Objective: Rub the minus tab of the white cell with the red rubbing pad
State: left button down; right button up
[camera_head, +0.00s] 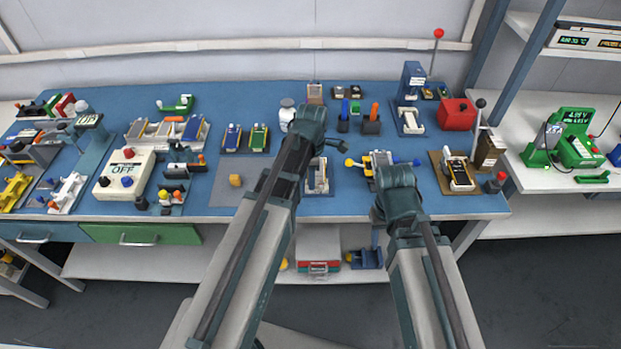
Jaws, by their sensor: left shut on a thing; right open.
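My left gripper (309,118) reaches over the middle of the blue bench. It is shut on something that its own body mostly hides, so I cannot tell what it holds. My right gripper (396,176) is open, just in front of a fixture (379,158) with a yellow and a blue knob, and partly covers it. A pale cell in a small frame (318,177) lies between the two arms. Another pale cell (457,170) sits on a brown board at the right. I cannot tell which is the white cell. The minus tab and the red rubbing pad cannot be made out.
Dark holders with a blue stick (345,108) and an orange stick (374,112) stand behind the grippers. A blue press (411,85) and a red box (457,114) stand at the back right. A white switch box (124,172) and several fixtures crowd the left.

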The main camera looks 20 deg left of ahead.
pick_arm(q)
jog(key=shift+w+d, duration=0.1)
jog(key=shift+d, duration=0.4)
notch_tip(320, 180, up, 7)
jog(key=p, duration=0.7)
dwell(0.3)
